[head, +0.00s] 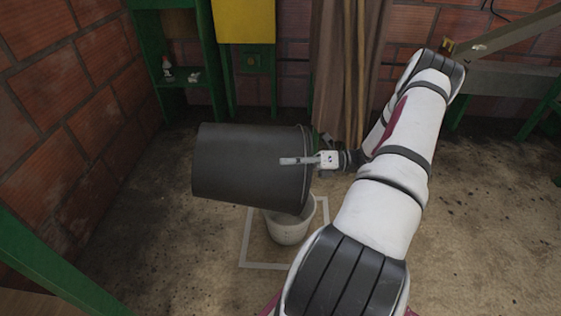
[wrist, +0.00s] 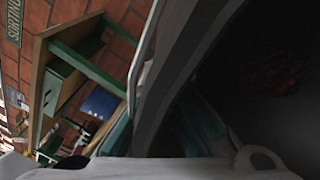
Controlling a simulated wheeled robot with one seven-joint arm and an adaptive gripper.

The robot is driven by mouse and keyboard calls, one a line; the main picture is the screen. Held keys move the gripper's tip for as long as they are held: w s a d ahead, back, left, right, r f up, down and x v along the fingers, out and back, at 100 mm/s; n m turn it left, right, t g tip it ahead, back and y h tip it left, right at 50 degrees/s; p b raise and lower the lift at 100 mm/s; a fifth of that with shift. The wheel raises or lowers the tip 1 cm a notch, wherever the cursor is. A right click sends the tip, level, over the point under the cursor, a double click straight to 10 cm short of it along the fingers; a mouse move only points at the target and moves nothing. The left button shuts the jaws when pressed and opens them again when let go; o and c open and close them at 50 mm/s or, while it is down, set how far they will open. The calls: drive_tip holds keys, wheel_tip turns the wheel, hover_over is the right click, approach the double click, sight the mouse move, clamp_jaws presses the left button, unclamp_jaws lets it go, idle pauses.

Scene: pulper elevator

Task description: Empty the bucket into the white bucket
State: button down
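The dark grey bucket (head: 245,165) is held in the air, lying on its side. Its closed end is at the left, and its rim is at the right, slightly lower. My gripper (head: 300,160) is at the rim side with one finger along the outer wall; the other finger is hidden. It appears shut on the bucket's rim. The white bucket (head: 290,229) stands upright on the floor below the rim, partly covered by it. In the wrist view the grey bucket's rim and wall (wrist: 182,62) curve past close up, with a faint reddish patch (wrist: 275,72) in the dark inside.
A white square outline (head: 243,264) surrounds the white bucket on the floor. Floor to the right is clear.

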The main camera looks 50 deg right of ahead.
drive_tip(key=s+d+t+y, duration=0.2)
drive_tip(key=s+d, duration=0.3)
drive_tip(key=shift+d+f, duration=0.15)
drive_tip(key=shift+f, duration=0.15)
idle(0.4)
drive_tip(key=shift+s, duration=0.1)
idle(1.4)
wheel_tip(320, 180, up, 22)
drive_tip(key=p, duration=1.6)
